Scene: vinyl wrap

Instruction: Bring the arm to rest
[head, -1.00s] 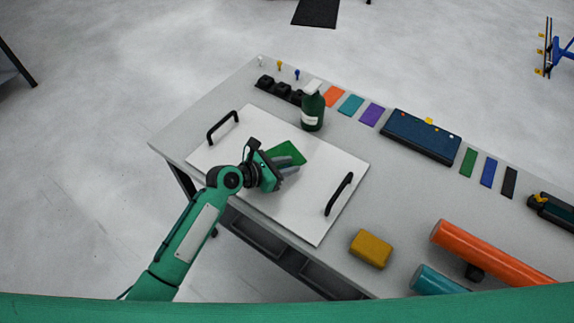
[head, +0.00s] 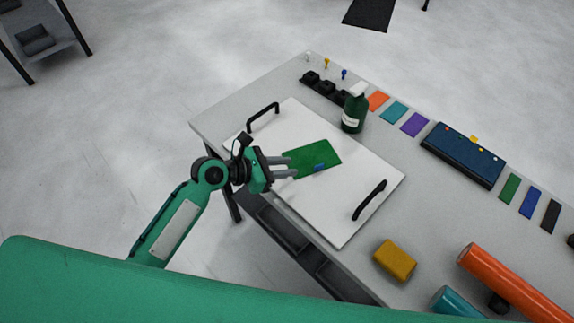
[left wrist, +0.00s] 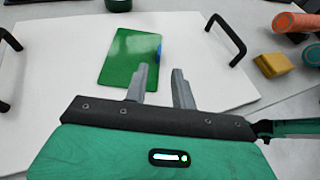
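My left gripper (head: 282,166) is open and empty, with a clear gap between its two grey fingers in the left wrist view (left wrist: 160,84). It is above the front left part of the white panel (head: 330,218), which has two black handles. A green vinyl sheet (head: 307,160) lies on the panel just beyond the fingertips; it also shows in the left wrist view (left wrist: 124,55). A small blue piece (head: 320,167) is at the sheet's edge. My right gripper is not in view.
A dark green spray bottle (head: 353,112) stands behind the panel. A yellow block (head: 395,261), an orange roll (head: 508,281) and a teal roll (head: 455,301) lie to the right. Colour swatches and a dark blue case (head: 463,155) line the back. Floor left of the table is clear.

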